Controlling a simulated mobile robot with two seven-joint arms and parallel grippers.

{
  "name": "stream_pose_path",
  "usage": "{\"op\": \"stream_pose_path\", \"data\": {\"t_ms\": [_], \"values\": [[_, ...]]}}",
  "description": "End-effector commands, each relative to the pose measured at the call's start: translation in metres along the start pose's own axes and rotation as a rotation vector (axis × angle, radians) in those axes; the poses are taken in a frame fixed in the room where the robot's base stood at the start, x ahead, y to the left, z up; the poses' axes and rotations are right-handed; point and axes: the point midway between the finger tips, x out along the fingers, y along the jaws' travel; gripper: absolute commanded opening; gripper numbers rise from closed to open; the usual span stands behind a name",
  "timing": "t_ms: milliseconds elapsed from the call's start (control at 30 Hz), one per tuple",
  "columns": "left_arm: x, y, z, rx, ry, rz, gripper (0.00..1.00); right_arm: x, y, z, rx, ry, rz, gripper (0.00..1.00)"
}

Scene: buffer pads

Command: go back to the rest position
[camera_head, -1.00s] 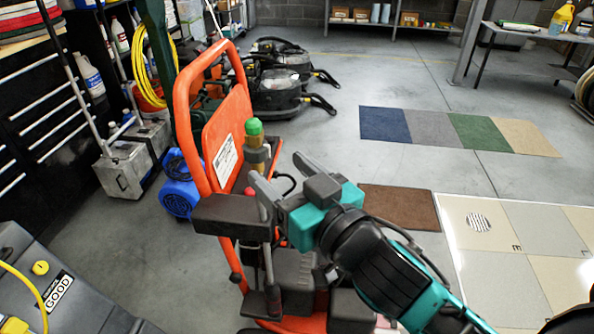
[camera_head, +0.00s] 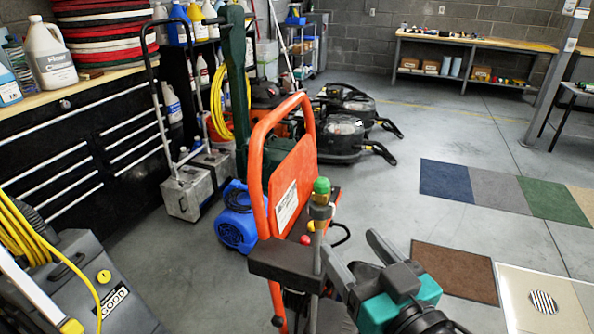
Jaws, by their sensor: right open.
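My right gripper (camera_head: 347,243) is at the lower middle, with its grey fingers apart and a teal body behind them. I see nothing held between the fingers. It is just right of an upright post with a green cap (camera_head: 322,186) on the orange-framed cart (camera_head: 258,150). One finger overlaps the post in the picture, and I cannot tell whether they touch. My left gripper is not in view.
The cart's dark ledge (camera_head: 283,262) is close to the left of my right gripper. A blue blower (camera_head: 237,228) and a grey machine (camera_head: 90,285) stand left. A brown mat (camera_head: 455,270) lies right. Open floor (camera_head: 400,150) stretches behind.

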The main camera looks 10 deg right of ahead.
Motion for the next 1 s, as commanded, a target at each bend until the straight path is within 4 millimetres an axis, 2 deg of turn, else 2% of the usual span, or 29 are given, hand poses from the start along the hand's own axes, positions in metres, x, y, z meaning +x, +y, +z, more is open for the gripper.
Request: {"op": "stream_pose_path", "data": {"t_ms": [67, 133, 267, 300, 400, 500, 633, 1000], "values": [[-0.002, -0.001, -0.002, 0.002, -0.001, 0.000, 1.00, 0.002, 0.001, 0.011, -0.005, -0.031, 0.002, 0.69], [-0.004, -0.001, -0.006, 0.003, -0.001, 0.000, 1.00, 0.004, 0.003, 0.035, -0.016, -0.096, 0.003, 0.69], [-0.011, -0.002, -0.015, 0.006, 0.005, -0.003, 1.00, -0.002, 0.007, 0.109, -0.038, -0.284, -0.003, 0.69], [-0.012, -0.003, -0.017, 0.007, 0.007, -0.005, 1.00, -0.007, 0.008, 0.133, -0.042, -0.342, -0.007, 0.69], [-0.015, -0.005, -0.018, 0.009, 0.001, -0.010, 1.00, -0.025, 0.008, 0.186, -0.039, -0.466, -0.016, 0.69], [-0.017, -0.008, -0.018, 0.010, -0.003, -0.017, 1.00, -0.044, 0.007, 0.223, -0.032, -0.553, -0.024, 0.69], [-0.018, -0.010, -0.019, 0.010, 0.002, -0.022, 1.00, -0.056, 0.006, 0.245, -0.029, -0.601, -0.030, 0.69], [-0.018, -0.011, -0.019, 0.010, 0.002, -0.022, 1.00, -0.057, 0.006, 0.246, -0.029, -0.602, -0.030, 0.69]]}}
